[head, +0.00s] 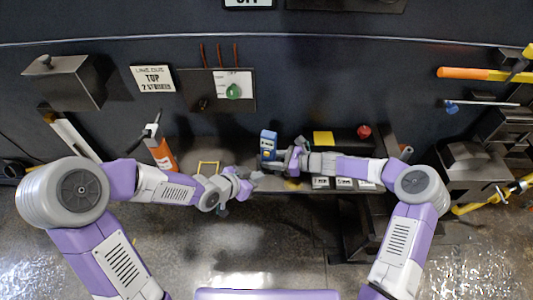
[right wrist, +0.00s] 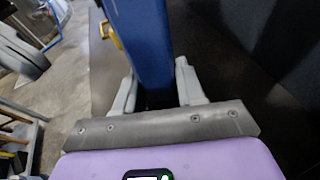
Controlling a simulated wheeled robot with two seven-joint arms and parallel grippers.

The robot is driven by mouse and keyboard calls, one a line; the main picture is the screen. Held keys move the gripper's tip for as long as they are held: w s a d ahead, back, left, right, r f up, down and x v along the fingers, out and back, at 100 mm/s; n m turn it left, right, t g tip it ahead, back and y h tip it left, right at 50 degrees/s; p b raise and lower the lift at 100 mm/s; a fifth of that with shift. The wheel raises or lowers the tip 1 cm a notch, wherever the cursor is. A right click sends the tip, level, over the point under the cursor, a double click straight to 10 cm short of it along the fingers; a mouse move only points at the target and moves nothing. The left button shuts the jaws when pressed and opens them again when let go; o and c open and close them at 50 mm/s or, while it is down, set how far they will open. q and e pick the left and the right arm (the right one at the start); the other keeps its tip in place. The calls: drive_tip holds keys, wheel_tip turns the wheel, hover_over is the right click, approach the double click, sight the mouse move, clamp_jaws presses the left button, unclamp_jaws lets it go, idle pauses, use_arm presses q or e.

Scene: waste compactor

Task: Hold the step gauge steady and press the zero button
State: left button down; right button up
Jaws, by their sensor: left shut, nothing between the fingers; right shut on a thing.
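The step gauge (head: 268,141) is a small blue device with a pale face, upright near the middle of the head view. It also fills the top centre of the right wrist view (right wrist: 145,45) as a blue body with a yellow part on its left side. My right gripper (head: 274,161) is shut on the gauge's lower part, with one grey finger on each side in the right wrist view (right wrist: 156,70). My left gripper (head: 256,177) is shut and empty, just below and left of the gauge, apart from it. The zero button cannot be made out.
A shelf holds a yellow pad (head: 323,138), a red knob (head: 364,131) and several white labels (head: 344,183). A panel with a green knob (head: 233,91) is on the wall behind.

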idle(0.6)
drive_tip(key=o, duration=0.9)
drive_tip(key=v, duration=1.2)
drive_tip(key=shift+s, duration=0.1)
